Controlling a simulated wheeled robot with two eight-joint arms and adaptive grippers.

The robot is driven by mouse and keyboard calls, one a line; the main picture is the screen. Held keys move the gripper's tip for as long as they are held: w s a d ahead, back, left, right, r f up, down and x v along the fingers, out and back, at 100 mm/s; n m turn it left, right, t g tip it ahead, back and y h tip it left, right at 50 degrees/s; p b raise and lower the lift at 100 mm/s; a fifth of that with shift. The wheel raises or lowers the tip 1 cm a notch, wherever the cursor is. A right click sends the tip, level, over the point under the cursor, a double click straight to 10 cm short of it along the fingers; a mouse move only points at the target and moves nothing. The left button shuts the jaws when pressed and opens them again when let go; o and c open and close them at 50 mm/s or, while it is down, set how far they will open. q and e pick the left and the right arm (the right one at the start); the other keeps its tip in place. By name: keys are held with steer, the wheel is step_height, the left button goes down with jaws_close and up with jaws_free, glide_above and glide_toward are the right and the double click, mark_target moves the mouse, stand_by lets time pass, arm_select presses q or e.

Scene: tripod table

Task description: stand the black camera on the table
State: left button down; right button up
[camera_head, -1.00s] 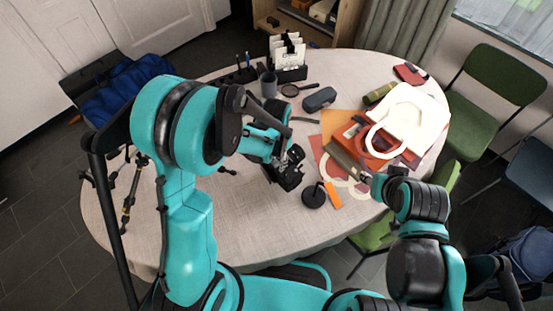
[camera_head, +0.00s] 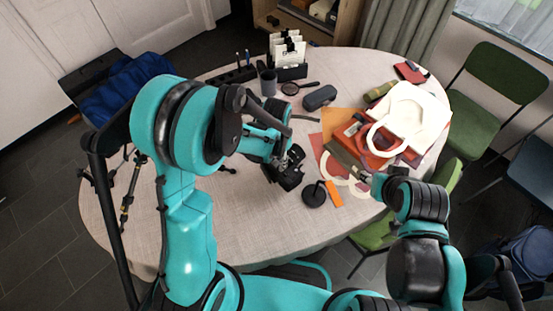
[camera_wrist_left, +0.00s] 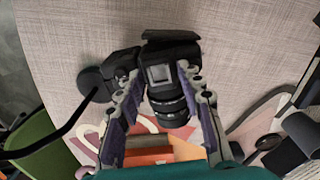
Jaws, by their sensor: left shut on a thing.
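The black camera (camera_head: 289,179) is near the middle of the round table (camera_head: 240,215), held in my left gripper (camera_head: 284,160). In the left wrist view, the camera (camera_wrist_left: 165,72) sits between the two fingers of the left gripper (camera_wrist_left: 158,100), which are shut on its sides; its lens barrel points toward the palm. Whether its underside touches the table cannot be told. My right gripper (camera_head: 368,181) is over the right part of the table, by the papers; its fingers are too small to tell open from shut.
A round black disc-like object (camera_head: 314,195) and an orange strip (camera_head: 333,194) lie close right of the camera. Papers and a white bag (camera_head: 412,112) crowd the right side. A dark case (camera_head: 320,97), cup (camera_head: 268,83) and magnifier (camera_head: 291,88) stand behind. The front left tabletop is clear.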

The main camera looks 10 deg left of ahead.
arm_select(q)
steer(key=shift+f+b, duration=0.45)
steer(key=shift+f, duration=0.05)
stand_by(0.4)
steer(key=c, duration=0.9)
jaws_free()
step_height(320, 180, up, 12)
steer(key=s+a+r+n+t, duration=0.3)
steer(key=s+a, duration=0.1)
steer(key=s, duration=0.1)
steer(key=s+a+r+n+t+b, duration=0.1)
steer(key=s+a+r+n+t, duration=0.2)
steer(key=s, duration=0.3)
steer(key=shift+s+a+n+t, duration=0.3)
steer(key=shift+a+n+t, duration=0.3)
steer(key=shift+a, duration=0.1)
